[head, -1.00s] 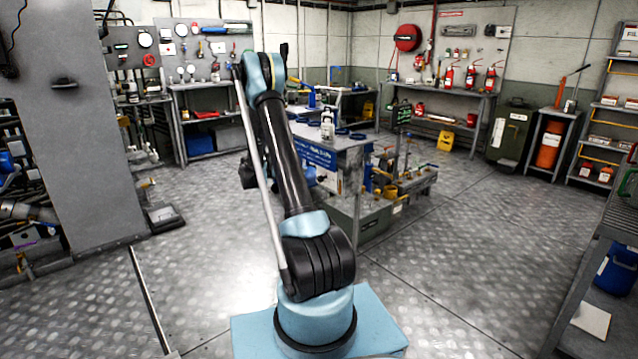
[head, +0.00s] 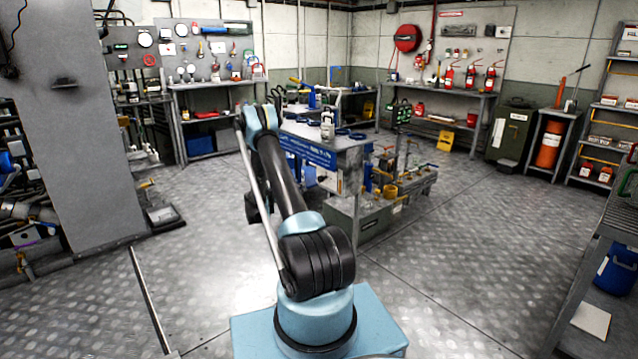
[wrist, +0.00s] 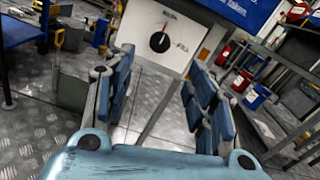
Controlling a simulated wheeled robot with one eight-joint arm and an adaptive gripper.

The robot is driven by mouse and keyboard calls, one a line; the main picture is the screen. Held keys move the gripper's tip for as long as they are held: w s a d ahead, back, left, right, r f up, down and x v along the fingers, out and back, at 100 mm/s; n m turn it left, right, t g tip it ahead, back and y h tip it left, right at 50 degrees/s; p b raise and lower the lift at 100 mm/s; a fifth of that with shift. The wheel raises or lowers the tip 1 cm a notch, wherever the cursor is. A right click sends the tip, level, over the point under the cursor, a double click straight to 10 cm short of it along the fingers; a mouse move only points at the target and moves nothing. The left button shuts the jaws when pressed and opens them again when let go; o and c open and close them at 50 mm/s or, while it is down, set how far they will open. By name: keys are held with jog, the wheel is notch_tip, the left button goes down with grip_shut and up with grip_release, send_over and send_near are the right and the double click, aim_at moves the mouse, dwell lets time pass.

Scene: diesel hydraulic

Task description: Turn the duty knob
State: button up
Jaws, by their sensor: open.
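The duty knob (wrist: 159,42) is a round black dial with a light pointer mark on a white panel (wrist: 177,18). It shows in the upper middle of the wrist view, with lettering around it that is mostly too small to read. My gripper (wrist: 160,85) is open and empty, its blue-padded fingers apart on either side below the knob in the picture. The knob lies beyond the fingertips, apart from them. In the head view my arm hides the knob, and the gripper itself cannot be made out there.
A workbench (head: 335,149) with a blue sign (head: 308,153) stands ahead of my arm. A green crate with pipe fittings (head: 352,218) stands at its right. Fire extinguishers (head: 470,75) stand on a back shelf. The metal floor (head: 455,260) at right is clear.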

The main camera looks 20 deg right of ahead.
aim_at(319, 179)
jog(key=x, duration=1.5)
jog(key=shift+a, duration=0.1)
jog(key=c, duration=1.1)
